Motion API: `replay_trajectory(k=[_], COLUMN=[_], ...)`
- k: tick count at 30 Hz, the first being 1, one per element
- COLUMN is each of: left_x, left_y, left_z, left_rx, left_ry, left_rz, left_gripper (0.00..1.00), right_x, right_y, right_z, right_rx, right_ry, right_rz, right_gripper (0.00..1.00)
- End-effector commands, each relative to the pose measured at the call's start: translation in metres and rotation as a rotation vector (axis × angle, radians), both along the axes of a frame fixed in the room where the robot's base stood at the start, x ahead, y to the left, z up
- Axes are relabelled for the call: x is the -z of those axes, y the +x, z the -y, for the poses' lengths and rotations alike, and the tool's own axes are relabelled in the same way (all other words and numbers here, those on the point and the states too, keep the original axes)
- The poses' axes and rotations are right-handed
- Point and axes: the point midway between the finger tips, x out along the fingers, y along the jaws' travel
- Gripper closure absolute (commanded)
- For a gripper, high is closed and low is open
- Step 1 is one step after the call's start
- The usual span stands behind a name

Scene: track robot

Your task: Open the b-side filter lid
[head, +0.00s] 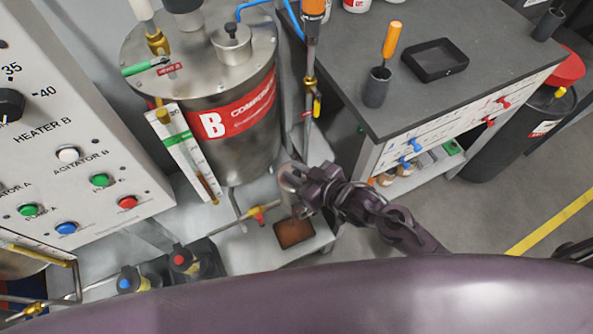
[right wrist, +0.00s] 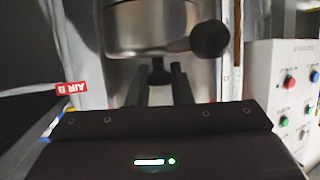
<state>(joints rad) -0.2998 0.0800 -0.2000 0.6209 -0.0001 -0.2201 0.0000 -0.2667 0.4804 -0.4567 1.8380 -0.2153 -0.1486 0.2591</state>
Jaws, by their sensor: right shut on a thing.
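The B-side tank (head: 228,135), a steel drum with a red band marked B, stands left of centre in the head view. Right of its base, my right gripper (head: 299,186) is at a small steel round part (head: 287,174), which looks like the B-side filter lid; the gripper hides much of it. In the right wrist view, a shiny steel body (right wrist: 150,25) with a dark ball knob (right wrist: 208,38) is just ahead. The fingers are shut on a small dark piece (right wrist: 158,73) below that body. Whether the lid is raised I cannot tell. My left gripper is out of view.
A brown-bottomed tray (head: 294,233) lies below the gripper. A thin pipe with a red-handled valve (head: 258,212) runs beside it. The control panel (head: 75,130) is at left. A grey-topped bench (head: 455,95) stands at right, with open floor beyond.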

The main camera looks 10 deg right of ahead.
Motion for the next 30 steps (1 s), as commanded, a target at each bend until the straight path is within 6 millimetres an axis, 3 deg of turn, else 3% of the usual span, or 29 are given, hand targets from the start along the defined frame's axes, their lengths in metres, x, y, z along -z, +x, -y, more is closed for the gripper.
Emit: replay_trajectory(k=[5,21,30], left_x=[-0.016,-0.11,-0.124], left_y=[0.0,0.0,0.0], left_z=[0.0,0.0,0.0], left_rx=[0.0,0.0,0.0], left_ry=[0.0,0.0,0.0], left_rz=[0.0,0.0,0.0], left_gripper=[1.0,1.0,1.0], right_x=[-0.008,-0.027,-0.023], right_y=[0.003,0.03,0.042], right_z=[-0.001,-0.01,-0.013], right_rx=[0.001,0.002,0.002], right_ry=[-0.013,-0.122,-0.152], right_rz=[-0.033,-0.377,-0.473], right_gripper=[1.0,1.0,1.0])
